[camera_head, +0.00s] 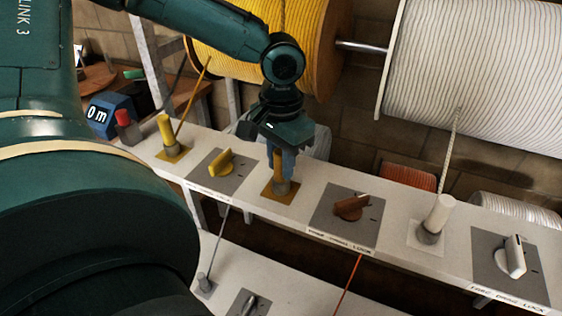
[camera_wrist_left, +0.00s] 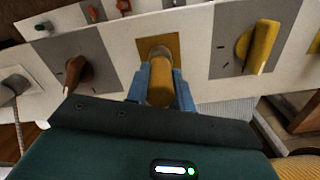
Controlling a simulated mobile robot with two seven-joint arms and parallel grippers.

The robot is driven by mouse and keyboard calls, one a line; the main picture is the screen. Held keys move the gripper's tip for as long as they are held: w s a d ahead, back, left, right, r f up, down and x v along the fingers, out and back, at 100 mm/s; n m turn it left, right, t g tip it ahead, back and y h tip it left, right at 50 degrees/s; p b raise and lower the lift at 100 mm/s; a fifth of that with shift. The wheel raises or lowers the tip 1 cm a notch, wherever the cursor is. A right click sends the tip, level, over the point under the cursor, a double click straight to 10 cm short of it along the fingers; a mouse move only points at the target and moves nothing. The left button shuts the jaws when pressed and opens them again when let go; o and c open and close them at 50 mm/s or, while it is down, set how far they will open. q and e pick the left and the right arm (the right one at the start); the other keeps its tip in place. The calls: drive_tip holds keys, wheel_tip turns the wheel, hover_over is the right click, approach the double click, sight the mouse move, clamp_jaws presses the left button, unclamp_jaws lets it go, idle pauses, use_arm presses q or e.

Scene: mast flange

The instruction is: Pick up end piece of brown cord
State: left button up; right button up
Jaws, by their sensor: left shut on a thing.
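The brown end piece (camera_head: 279,171) is an ochre-brown cylinder standing upright in a grey collar on a brown square plate (camera_head: 274,194) on the white shelf. My left gripper (camera_head: 283,160) reaches down over it from above, with its blue fingers shut on its sides. In the left wrist view, the end piece (camera_wrist_left: 161,90) lies between the fingers of my left gripper (camera_wrist_left: 162,82), and the collar is beyond them. The cord at the top of the end piece is hidden by the gripper. My right gripper is not in view.
A yellow end piece (camera_head: 166,130) and yellow knob (camera_head: 220,163) stand to the left. A brown knob (camera_head: 352,207), white end piece (camera_head: 437,215) and white knob (camera_head: 514,256) stand to the right. Behind hang a yellow cord spool (camera_head: 225,25) and a white spool (camera_head: 480,70).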

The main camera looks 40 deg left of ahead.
use_arm(q)
clamp_jaws()
drive_tip(key=shift+r, duration=0.1)
